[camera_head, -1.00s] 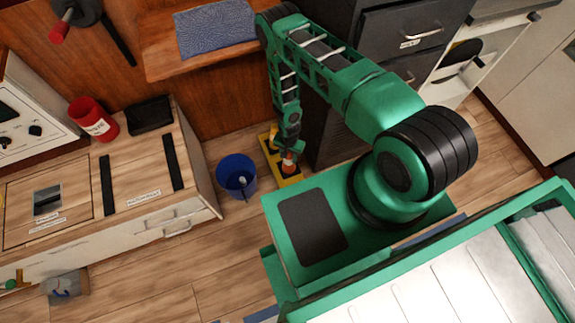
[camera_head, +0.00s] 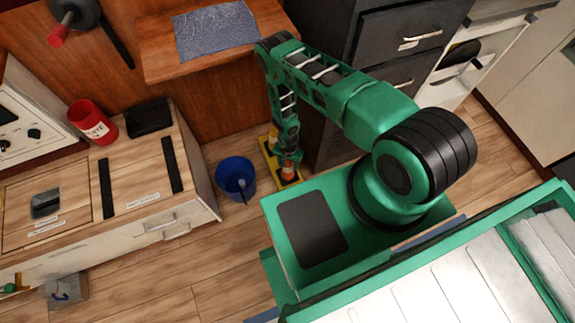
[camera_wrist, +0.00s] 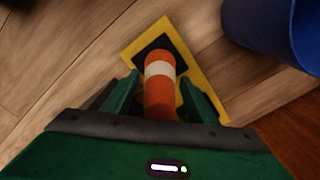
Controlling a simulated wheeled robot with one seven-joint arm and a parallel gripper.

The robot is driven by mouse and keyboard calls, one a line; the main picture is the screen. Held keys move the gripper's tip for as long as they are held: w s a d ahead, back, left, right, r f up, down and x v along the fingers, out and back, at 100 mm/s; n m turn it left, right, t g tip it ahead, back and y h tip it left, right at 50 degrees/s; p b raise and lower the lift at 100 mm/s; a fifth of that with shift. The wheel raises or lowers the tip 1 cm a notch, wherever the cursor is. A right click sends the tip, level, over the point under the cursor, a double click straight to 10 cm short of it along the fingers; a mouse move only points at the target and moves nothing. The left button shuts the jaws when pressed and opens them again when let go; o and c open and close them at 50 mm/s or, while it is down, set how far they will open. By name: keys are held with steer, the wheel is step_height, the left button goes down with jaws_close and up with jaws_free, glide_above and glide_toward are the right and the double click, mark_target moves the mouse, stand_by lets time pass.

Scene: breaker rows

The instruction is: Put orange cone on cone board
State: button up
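The orange cone (camera_wrist: 160,70), with a white band, shows in the wrist view between the two fingers of my gripper (camera_wrist: 160,82). The fingers are apart, with a narrow gap on each side of the cone. The yellow cone board (camera_wrist: 206,97), with a dark square patch, lies on the floor below and behind the cone. The cone appears to stand over the board; its base is hard to make out. In the head view my gripper (camera_head: 288,153) points down above the cone (camera_head: 288,170) at the yellow board (camera_head: 267,152).
A blue bucket (camera_head: 236,178) stands on the floor just left of the board; it also shows in the wrist view (camera_wrist: 262,30). A dark drawer cabinet (camera_head: 400,40) is close on the right. A wooden counter (camera_head: 130,190) with a red can (camera_head: 92,122) is at left.

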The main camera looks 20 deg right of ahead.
stand_by(0.3)
step_height(320, 180, up, 12)
steer(key=shift+r, duration=0.1)
stand_by(0.5)
stand_by(0.5)
